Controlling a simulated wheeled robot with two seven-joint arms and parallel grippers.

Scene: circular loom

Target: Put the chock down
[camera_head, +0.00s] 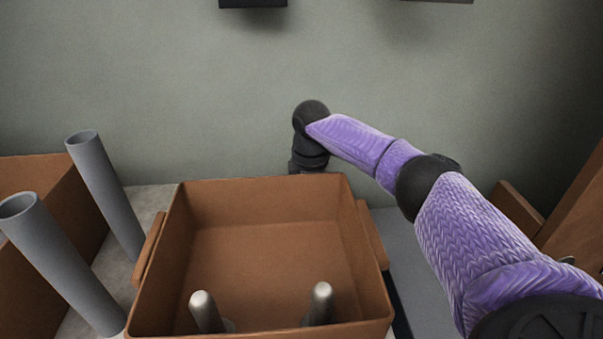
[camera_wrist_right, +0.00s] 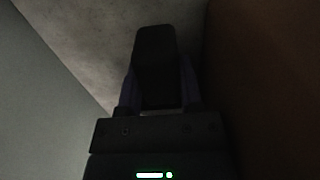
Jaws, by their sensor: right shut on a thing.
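My right gripper (camera_wrist_right: 158,82) is shut on a dark block, the chock (camera_wrist_right: 156,50), which sticks out ahead between the two fingers in the right wrist view. A pale grey surface (camera_wrist_right: 95,35) shows beyond the chock; the dim light does not show whether they touch. In the head view my right arm reaches to the back wall and goes down behind the brown box (camera_head: 262,186), so the gripper and the chock are hidden there. My left gripper is not in view.
The brown wall of a box (camera_wrist_right: 265,90) stands close on the right in the right wrist view, and the grey-green wall (camera_wrist_right: 40,100) is on the left. Two grey tubes (camera_head: 105,195) stand left of the box. Two metal pegs (camera_head: 318,303) show at the box's near side.

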